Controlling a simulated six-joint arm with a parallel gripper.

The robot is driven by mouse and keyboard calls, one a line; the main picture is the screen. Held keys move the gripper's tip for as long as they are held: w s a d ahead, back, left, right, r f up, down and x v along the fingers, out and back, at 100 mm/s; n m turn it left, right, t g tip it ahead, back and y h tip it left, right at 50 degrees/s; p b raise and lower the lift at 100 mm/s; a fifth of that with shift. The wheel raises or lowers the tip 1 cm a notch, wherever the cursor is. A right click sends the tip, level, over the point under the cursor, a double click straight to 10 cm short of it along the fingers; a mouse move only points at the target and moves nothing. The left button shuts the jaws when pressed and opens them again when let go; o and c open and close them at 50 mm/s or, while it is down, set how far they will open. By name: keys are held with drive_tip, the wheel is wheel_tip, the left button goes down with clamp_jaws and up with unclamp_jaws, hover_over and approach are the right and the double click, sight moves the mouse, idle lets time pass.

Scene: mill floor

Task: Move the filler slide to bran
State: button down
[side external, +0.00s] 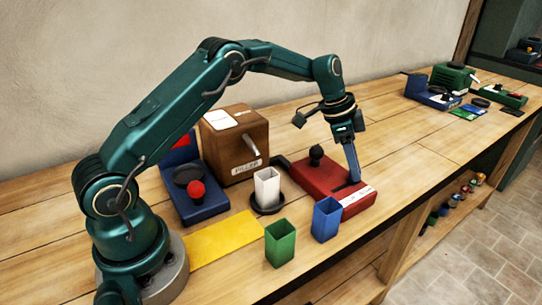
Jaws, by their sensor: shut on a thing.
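The filler (225,150) is a brown wooden box with a "FILLER" label and a pale grey handle or spout (251,146) on its front. White cards lie on its top; their writing is too small to read. I cannot make out a bran mark or the slide's setting. My gripper (347,140) is to the right of the filler, apart from it. It is shut on a narrow blue-grey piece (351,162). The piece's lower end is at the slot of a red unit (318,187) with a black knob; I cannot tell whether it is inside.
A white cup (267,187) stands on a dark round base before the filler. A green cup (279,245) and a blue cup (326,220) stand near the front edge. A blue scale-like unit (197,208) with a red knob and a yellow mat (222,238) are left.

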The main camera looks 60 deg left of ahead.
drive_tip(key=shift+w+r, duration=0.1)
drive_tip(key=shift+w, duration=0.15)
drive_tip(key=c, duration=0.6)
unclamp_jaws()
drive_tip(key=shift+s, duration=0.1)
drive_tip(key=shift+v, duration=2.55)
wheel_tip(320, 180, up, 8)
drive_tip(key=t, duration=0.2)
hover_over(343, 179)
drive_tip(key=s+d, duration=0.2)
drive_tip(key=s+d+r+y, duration=0.1)
drive_tip(key=s+d+r, duration=0.1)
drive_tip(key=s+r, duration=0.55)
drive_tip(key=s+f+n, duration=0.3)
drive_tip(key=s, duration=0.3)
drive_tip(key=s+a+f+n+y, duration=0.1)
drive_tip(key=s+f+n, duration=0.2)
drive_tip(key=s, duration=0.3)
drive_tip(key=s+a+f+n+y, duration=0.1)
drive_tip(key=s+f+n, duration=0.2)
drive_tip(key=s, duration=0.3)
drive_tip(key=shift+f+t, duration=0.3)
drive_tip(key=shift+f, duration=0.4)
